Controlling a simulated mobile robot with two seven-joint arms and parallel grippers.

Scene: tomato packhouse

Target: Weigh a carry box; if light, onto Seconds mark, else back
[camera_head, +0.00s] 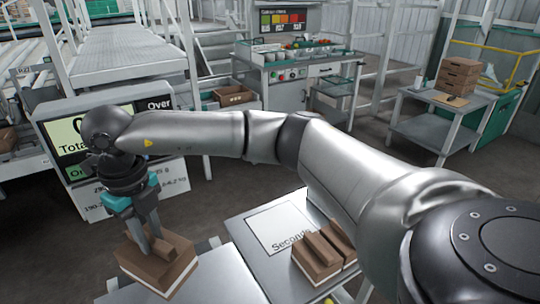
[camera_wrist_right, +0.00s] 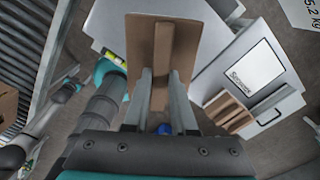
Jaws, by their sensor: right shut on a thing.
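My right gripper (camera_head: 152,238) is shut on the middle handle of a brown carry box (camera_head: 178,266) at the lower left of the head view. In the right wrist view the box (camera_wrist_right: 143,40) sits straight ahead, its handle between the fingers (camera_wrist_right: 160,98). I cannot tell whether its underside touches anything. The Seconds mark, a white square (camera_head: 280,222), lies bare on a grey table; it also shows in the right wrist view (camera_wrist_right: 241,72). The scale display (camera_head: 62,132) reads Total and Over; my arm hides part of it. My left gripper is not clearly visible.
Brown carry boxes (camera_head: 322,262) stand beside the Seconds mark, toward me. More boxes (camera_head: 459,76) are stacked on a side table (camera_head: 430,128) at the right. A sorting bench (camera_head: 290,88) with bowls stands behind. Open floor lies between these.

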